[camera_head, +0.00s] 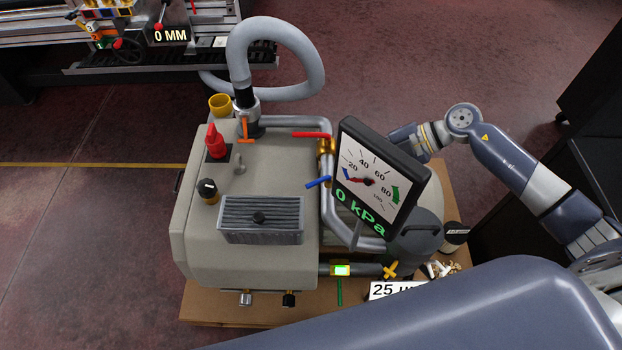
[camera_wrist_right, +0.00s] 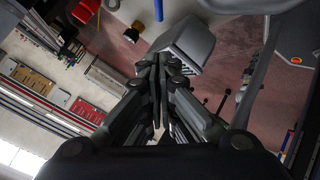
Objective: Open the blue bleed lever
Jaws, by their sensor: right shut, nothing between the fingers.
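The blue bleed lever (camera_head: 319,182) sits on the pipe just left of the gauge in the head view. Its handle points left and slightly down. A blue bar at the top edge of the right wrist view (camera_wrist_right: 158,10) looks like the same lever, cut off by the frame. The tilted gauge (camera_head: 385,165) reads 0 kPa. My right arm comes in from the right, and its gripper is hidden behind the gauge in the head view. In the wrist view my right gripper (camera_wrist_right: 160,68) is shut and empty, apart from the blue bar. My left gripper is not in view.
A red lever (camera_head: 311,134) lies on the pipe above the blue one. The beige tank (camera_head: 200,250) carries a finned grey box (camera_head: 260,218), a red knob (camera_head: 216,142) and an orange lever (camera_head: 246,130). A grey hose (camera_head: 277,30) loops behind. The gauge crowds the lever's right side.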

